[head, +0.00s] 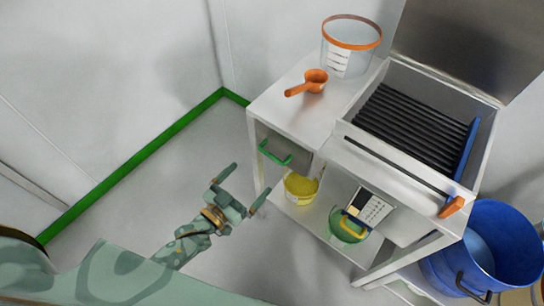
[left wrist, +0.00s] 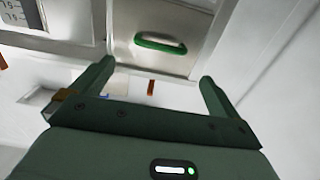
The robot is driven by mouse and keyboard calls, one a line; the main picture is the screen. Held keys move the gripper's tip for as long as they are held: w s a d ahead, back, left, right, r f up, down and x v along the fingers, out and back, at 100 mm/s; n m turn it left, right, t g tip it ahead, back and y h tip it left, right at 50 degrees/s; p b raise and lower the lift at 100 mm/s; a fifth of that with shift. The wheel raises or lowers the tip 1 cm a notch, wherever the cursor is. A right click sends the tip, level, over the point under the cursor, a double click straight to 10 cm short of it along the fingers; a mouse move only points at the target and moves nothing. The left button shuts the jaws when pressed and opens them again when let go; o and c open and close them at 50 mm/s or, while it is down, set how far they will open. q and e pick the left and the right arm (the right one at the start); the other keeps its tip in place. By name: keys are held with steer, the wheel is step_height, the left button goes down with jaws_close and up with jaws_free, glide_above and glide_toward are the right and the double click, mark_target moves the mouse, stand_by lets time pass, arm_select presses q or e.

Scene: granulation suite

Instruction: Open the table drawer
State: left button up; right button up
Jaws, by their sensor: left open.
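The table drawer (head: 291,143) sits under the left part of the white table and has a green bar handle (head: 273,153). The drawer front looks flush with the table frame. In the left wrist view the drawer front (left wrist: 160,50) and its green handle (left wrist: 160,44) lie beyond my fingertips, near the top middle. My left gripper (head: 243,187) is open and empty, below and to the left of the handle in the head view, apart from it. Its two fingers (left wrist: 154,78) show in the left wrist view. My right gripper is not in view.
The white table (head: 290,108) carries an orange scoop (head: 308,82), a clear tub with an orange rim (head: 350,45) and a black slatted unit (head: 415,122). Yellow (head: 300,187) and green (head: 346,228) containers sit on the lower shelf. A blue drum (head: 500,245) stands right. Floor at left is clear.

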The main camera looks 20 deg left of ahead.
mark_target(271, 155)
arm_select(q)
steer(key=b+x, duration=0.1)
steer(key=x, duration=0.4)
steer(key=b+x, duration=0.1)
steer(key=x, duration=0.4)
steer(key=shift+w+f, duration=0.25)
steer(key=shift+w+d+r, duration=0.1)
steer(key=shift+w, duration=0.2)
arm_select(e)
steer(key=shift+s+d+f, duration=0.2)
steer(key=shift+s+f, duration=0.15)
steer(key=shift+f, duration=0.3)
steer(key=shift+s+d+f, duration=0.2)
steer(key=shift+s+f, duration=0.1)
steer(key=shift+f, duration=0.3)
arm_select(q)
steer(key=c, duration=1)
steer(key=p+v, duration=0.6)
steer(key=v, duration=1.7)
steer(key=shift+s+r, duration=0.1)
steer(key=shift+s, duration=0.1)
steer(key=shift+c, duration=0.2)
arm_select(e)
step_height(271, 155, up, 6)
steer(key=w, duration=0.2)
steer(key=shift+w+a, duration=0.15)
arm_select(q)
steer(key=o, duration=1)
